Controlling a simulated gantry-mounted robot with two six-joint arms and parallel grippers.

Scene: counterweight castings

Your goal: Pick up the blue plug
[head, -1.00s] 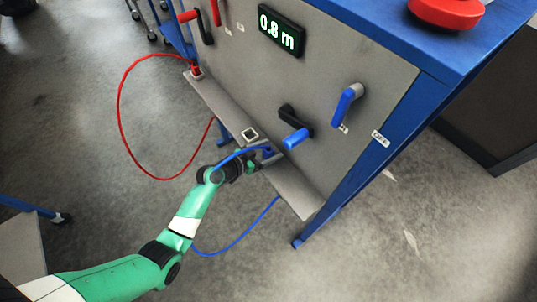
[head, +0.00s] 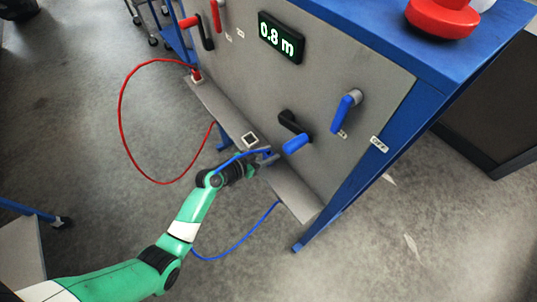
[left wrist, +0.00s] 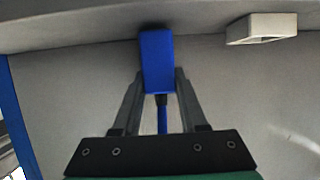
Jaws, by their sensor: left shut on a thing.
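The blue plug (left wrist: 157,60) stands out in the left wrist view between the two fingers of my left gripper (left wrist: 158,88). Its blue cable runs back from it between the fingers. My left gripper is shut on the plug. In the head view my left gripper (head: 262,160) is at the narrow grey ledge of the panel, and the plug is mostly hidden there. The blue cable (head: 240,243) arcs over the wrist and hangs below the ledge. My right gripper is not in view.
A white-rimmed square socket (head: 250,139) is on the ledge (head: 300,195), left of my gripper. Above are a blue-handled crank (head: 296,143), a blue lever (head: 347,105) and a display (head: 281,37) reading 0.8 m. A red cable (head: 121,105) loops at left.

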